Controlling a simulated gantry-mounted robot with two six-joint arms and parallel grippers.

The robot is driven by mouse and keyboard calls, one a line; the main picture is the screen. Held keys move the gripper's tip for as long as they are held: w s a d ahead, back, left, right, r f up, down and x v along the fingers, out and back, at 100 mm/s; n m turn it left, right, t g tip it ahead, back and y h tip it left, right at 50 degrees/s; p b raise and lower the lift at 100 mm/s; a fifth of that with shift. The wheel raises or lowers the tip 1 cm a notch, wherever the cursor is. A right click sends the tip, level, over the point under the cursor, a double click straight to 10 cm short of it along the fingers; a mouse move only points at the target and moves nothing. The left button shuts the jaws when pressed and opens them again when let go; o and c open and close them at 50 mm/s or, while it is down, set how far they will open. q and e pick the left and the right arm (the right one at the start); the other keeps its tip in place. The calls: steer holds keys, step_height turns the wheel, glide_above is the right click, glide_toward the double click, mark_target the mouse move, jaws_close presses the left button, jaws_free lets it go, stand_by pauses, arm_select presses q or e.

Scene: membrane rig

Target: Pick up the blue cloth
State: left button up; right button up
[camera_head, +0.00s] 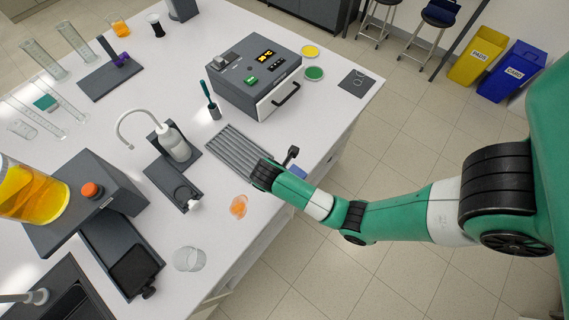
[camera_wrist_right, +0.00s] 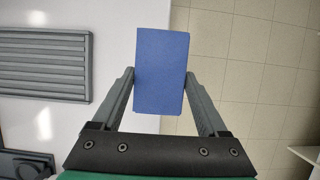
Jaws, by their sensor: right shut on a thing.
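The blue cloth (camera_wrist_right: 161,68) shows in the right wrist view as a flat, upright-looking rectangle between the two fingers of my right gripper (camera_wrist_right: 160,78). The fingers touch its left and right sides, and the gripper is shut on it. The table edge lies behind the cloth. In the head view only a small part of the blue cloth (camera_head: 298,171) shows beside my right wrist at the table's right edge; the wrist hides the rest. I cannot tell how high the cloth is above the table. My left gripper is not in view.
A grey ridged tray (camera_head: 236,152) lies left of my right wrist. A grey machine (camera_head: 256,78) stands behind it. Floor lies beyond the table's right edge.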

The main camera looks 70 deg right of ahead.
arm_select(q)
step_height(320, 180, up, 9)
steer(key=p, duration=0.6)
arm_select(e)
steer(key=s+a+r, duration=0.5)
steer(key=s+a, duration=0.1)
steer(key=a, duration=0.1)
steer(key=shift+s+a, duration=0.15)
steer(key=shift+s, duration=0.2)
steer(key=shift+r, duration=0.1)
